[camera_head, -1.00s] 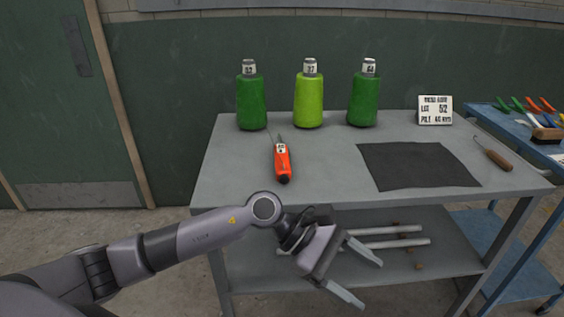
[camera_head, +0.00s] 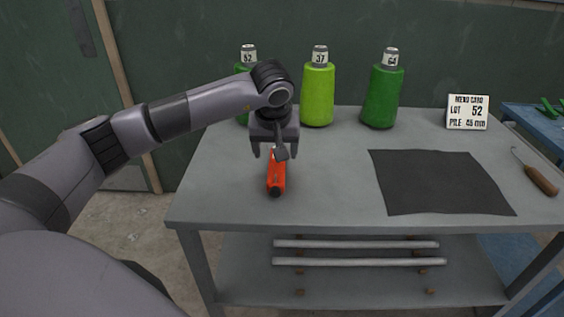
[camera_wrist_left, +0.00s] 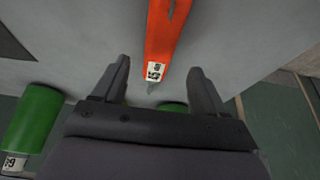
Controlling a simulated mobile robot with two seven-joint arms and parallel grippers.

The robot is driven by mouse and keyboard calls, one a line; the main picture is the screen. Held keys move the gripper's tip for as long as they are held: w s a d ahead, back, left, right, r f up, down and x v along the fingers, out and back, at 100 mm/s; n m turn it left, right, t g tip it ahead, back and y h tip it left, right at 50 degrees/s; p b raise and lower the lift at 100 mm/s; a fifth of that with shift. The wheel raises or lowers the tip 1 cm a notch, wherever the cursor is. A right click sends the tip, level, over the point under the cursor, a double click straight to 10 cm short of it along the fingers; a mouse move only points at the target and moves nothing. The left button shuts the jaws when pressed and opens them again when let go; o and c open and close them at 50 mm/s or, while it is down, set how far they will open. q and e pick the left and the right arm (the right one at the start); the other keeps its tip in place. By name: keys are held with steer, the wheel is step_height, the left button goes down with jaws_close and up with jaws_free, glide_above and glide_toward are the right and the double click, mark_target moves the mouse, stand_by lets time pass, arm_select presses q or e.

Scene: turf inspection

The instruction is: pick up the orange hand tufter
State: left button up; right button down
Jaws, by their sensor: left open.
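The orange hand tufter (camera_head: 276,183) lies on the grey table, its far end hidden behind my left gripper in the head view. My left gripper (camera_head: 275,151) points down over the tufter's far part, open, with its fingers to either side. In the left wrist view the tufter (camera_wrist_left: 165,30) runs down from the top edge, and its white label and thin metal tip come toward the gap between the open fingers (camera_wrist_left: 160,85). The fingers look apart from it, and nothing is held. My right gripper is not in view.
Green yarn cones (camera_head: 382,97) stand along the table's back; one is partly behind my left arm. A lot card (camera_head: 467,112) stands back right. A dark mat (camera_head: 440,183) and a wooden-handled hook (camera_head: 541,181) lie right. The table (camera_head: 320,185) is bare between tufter and mat.

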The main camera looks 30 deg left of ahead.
arm_select(q)
steer(key=p+x, duration=0.1)
steer(key=x, duration=0.5)
steer(key=shift+d+r, duration=0.1)
jaws_close()
